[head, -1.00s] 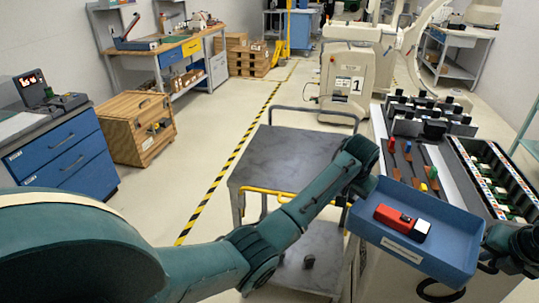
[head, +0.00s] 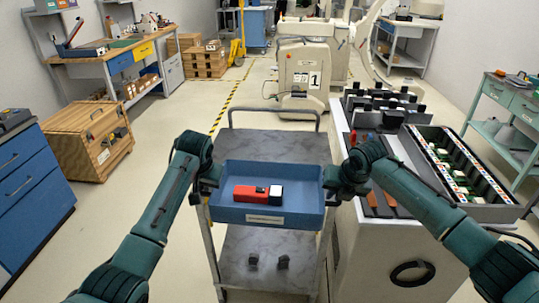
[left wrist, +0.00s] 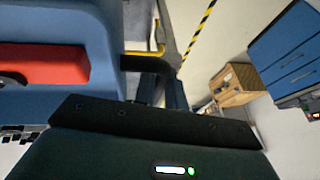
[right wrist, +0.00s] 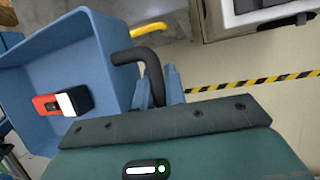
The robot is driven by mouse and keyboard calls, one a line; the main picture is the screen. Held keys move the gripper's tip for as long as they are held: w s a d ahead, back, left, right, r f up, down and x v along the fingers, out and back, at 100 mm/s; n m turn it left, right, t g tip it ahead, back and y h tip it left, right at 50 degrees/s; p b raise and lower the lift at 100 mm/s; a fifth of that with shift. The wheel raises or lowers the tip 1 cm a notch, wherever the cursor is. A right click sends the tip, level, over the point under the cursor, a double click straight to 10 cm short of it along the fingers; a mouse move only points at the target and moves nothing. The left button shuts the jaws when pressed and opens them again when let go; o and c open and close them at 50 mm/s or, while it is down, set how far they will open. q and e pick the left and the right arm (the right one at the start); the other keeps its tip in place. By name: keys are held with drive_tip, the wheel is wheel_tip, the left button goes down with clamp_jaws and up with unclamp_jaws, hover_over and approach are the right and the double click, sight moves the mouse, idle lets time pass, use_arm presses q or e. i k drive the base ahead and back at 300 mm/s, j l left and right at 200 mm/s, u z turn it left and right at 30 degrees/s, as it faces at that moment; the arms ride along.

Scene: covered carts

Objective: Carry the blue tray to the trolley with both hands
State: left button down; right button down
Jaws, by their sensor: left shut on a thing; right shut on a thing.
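The blue tray (head: 240,213) is held level between my two grippers, in front of the trolley's near edge in the head view. A red and black block with a white end (head: 258,194) lies inside it. My left gripper (head: 214,182) is shut on the tray's left side. My right gripper (head: 330,183) is shut on its right side. The trolley (head: 270,146) has a grey top and a lower shelf. The tray hides the near part of the top; I cannot tell whether they touch. The tray also shows in the right wrist view (right wrist: 85,35).
A white cabinet (head: 375,240) with an open case of parts (head: 470,170) stands close on the right of the trolley. A wooden crate (head: 90,140) stands at left. The trolley's visible top is clear.

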sight(268, 157)
drive_tip(key=i, duration=1.1)
